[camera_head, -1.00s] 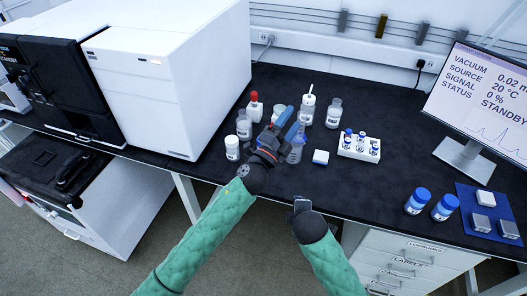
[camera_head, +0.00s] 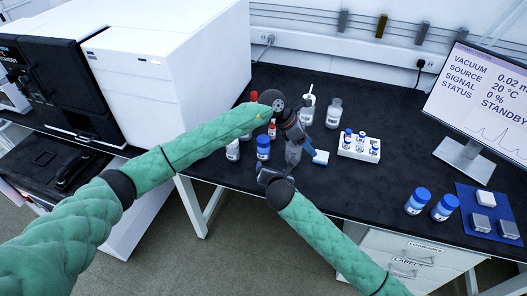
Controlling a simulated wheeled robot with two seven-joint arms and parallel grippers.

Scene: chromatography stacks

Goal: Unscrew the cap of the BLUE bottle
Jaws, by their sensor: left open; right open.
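A bottle with a blue cap (camera_head: 263,148) stands upright on the black bench, with its cap on. Two larger blue-capped jars (camera_head: 416,201) stand together near the front right edge. My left gripper (camera_head: 303,142) is open, to the right of the blue-capped bottle and over a greyish clear vessel (camera_head: 293,153), which it partly covers. I cannot tell whether they touch. My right gripper (camera_head: 266,173) is open and empty at the bench's front edge, just in front of the blue-capped bottle. My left arm hides part of the bottle group.
Red-capped bottles (camera_head: 272,130) and clear bottles (camera_head: 334,113) stand behind. A monitor (camera_head: 482,103) and a blue mat (camera_head: 489,210) are at the right.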

